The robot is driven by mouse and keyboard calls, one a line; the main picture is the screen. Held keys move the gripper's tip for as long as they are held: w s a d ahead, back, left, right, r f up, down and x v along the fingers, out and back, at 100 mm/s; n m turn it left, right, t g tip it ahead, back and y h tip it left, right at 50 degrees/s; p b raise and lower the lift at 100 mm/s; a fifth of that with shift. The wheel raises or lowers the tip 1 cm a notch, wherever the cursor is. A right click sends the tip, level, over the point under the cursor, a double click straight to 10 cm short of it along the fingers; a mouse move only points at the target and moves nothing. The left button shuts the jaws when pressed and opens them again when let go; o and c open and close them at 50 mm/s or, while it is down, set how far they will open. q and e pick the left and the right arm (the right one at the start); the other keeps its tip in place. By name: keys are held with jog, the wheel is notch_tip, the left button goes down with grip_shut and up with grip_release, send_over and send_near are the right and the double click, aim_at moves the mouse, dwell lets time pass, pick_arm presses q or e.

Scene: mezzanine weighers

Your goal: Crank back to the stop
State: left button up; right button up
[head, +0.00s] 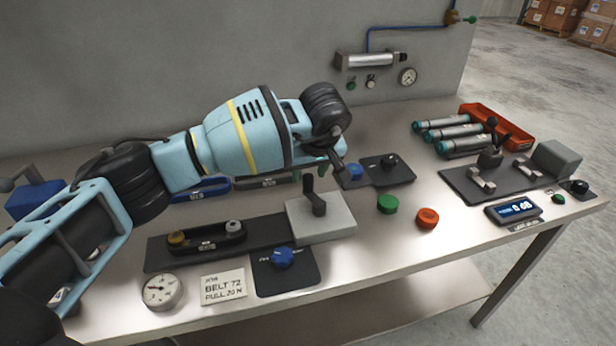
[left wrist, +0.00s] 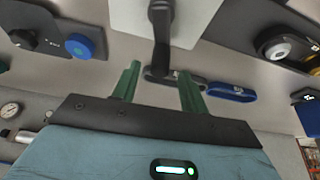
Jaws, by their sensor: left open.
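The black crank (head: 317,204) stands on a pale grey block (head: 325,226) at the right end of the belt rig, its handle pointing up. My left gripper (head: 329,170) is just above and behind the crank, open. In the left wrist view, the green fingers of my gripper (left wrist: 159,72) are spread, and the crank's black arm (left wrist: 162,28) reaches down from the top edge to between the fingertips. I cannot tell how deep the handle sits between them; neither finger visibly touches it. My right gripper is not in view.
A belt loop (head: 207,241) runs round two pulleys left of the block. A dial gauge (head: 162,290), a card (head: 223,286) and a blue knob (head: 282,258) stand in front. A blue spare belt (left wrist: 230,91) lies behind.

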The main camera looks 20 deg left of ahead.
aim_at(314, 194)
pick_arm(q)
jog(key=shift+x, duration=1.4)
grip_shut()
